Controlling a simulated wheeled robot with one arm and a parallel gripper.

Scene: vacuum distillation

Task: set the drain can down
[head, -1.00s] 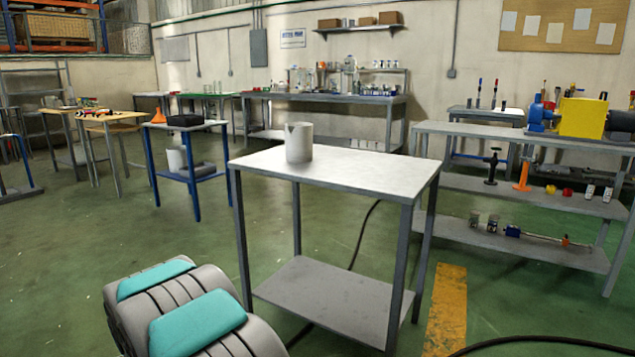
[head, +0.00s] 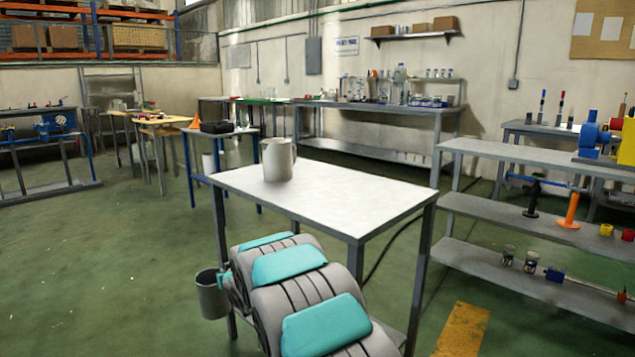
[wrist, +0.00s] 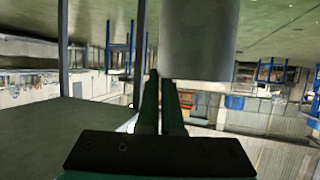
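The drain can, a grey open-topped cylinder (head: 212,297), hangs upright in the air at the left of my arm, beside the white-topped table (head: 340,197) and below its top. My gripper (head: 226,276) is at the can's right side, mostly hidden by my arm in the head view. In the wrist view, the two fingers (wrist: 161,100) are close together and the can (wrist: 200,38) fills the upper middle against them. The exact grip point is hard to see. A pale grey jug (head: 279,160) with a handle stands on the table's far left corner.
Most of the white tabletop is clear. The green floor (head: 120,270) to the left is open. A grey shelf bench (head: 540,213) stands at the right. A blue-legged stand (head: 222,134) and a long bench with glassware (head: 385,108) are behind.

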